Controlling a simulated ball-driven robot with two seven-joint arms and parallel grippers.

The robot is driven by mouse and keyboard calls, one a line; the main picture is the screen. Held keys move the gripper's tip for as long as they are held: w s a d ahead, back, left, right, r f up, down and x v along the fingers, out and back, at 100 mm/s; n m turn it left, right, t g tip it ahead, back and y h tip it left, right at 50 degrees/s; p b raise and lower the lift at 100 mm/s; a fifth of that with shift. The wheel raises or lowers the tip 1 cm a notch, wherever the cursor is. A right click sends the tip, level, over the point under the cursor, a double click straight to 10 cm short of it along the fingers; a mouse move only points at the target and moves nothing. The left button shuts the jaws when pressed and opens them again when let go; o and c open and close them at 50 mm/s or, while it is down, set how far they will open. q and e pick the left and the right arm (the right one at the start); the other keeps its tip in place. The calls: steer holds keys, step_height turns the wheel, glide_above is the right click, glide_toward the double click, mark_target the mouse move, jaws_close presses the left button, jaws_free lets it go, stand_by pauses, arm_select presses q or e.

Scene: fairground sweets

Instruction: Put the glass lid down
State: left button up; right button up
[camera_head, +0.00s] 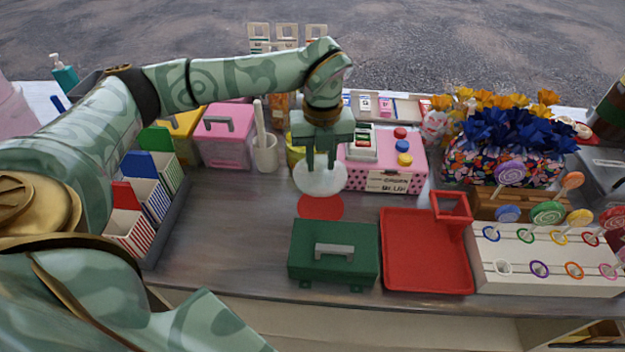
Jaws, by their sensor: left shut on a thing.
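The glass lid (320,181) is a pale, see-through disc near the middle of the counter. My left gripper (321,163) points down over it and is shut on its upper part; the grip itself is hard to make out. A flat round red mat (320,207) lies on the counter just in front of the lid in the picture. I cannot tell how far the lid is above the counter.
A dark green box with a grey handle (334,262) and a red tray (425,262) stand in front. A pink box with coloured buttons (410,171) is right of the lid. Bare counter (230,225) lies left.

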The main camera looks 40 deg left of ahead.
mark_target(322, 169)
arm_select(q)
steer(key=shift+r+m, duration=0.1)
steer(key=shift+m, duration=0.6)
steer(key=shift+w+f+m, duration=0.15)
steer(key=shift+f+m, duration=0.1)
steer(key=shift+m, duration=0.05)
step_height(322, 169, down, 6)
steer(key=shift+r+b, duration=0.1)
steer(key=shift+b, duration=0.8)
step_height(322, 169, down, 4)
steer(key=shift+b, duration=0.55)
steer(key=o, duration=1)
